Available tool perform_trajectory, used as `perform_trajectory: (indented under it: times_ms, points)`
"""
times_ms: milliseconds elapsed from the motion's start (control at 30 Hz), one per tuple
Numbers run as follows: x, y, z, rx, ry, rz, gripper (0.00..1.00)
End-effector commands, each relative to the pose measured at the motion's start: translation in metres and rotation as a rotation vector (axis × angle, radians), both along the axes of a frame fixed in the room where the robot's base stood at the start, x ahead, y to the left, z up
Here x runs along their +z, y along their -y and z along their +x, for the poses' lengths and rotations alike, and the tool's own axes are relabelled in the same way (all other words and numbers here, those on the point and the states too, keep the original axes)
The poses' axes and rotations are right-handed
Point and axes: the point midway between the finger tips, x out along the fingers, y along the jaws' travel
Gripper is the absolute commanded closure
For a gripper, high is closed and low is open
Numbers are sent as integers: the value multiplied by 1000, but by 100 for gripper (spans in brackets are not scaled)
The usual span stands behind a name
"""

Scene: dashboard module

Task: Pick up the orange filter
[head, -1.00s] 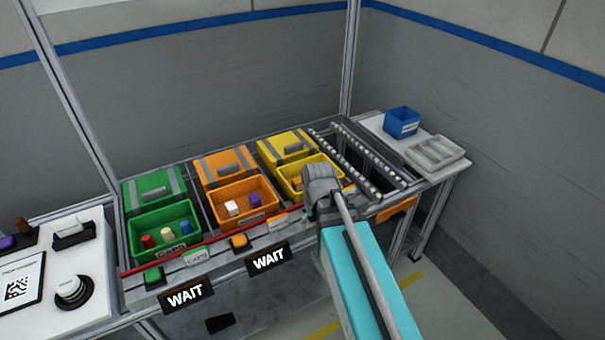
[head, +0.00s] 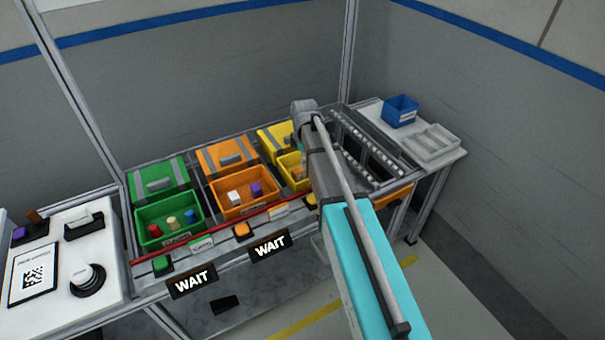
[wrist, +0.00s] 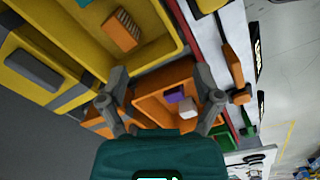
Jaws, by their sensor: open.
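The orange filter (wrist: 122,30), a small ridged block, lies in the yellow bin (wrist: 165,48) in the wrist view. In the head view the filter (head: 297,173) shows small inside the yellow bin (head: 287,180), beside my arm, which covers the bin's right part. My gripper (wrist: 161,76) is open in the wrist view, its fingers spread apart with nothing between them. The filter appears above the left finger in that picture, apart from it. In the head view my arm hides the fingers.
The orange bin (head: 222,204) holds a white and a purple piece. The green bin (head: 145,237) holds several coloured pieces. Lidded boxes stand behind the bins. Roller rails (head: 372,150), a blue box (head: 400,112) and a grey tray (head: 432,143) lie to the right.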

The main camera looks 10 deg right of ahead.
Motion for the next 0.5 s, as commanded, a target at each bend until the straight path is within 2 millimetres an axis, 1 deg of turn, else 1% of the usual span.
perform_trajectory:
  times_ms: [33,200,333,500]
  points:
    - [0,0,17,68,-3,-1,17]
    - [0,1,48,303,-11,-4,17]
    - [0,1,64,433,-16,-4,17]
    - [0,1,73,525,-19,-5,17]
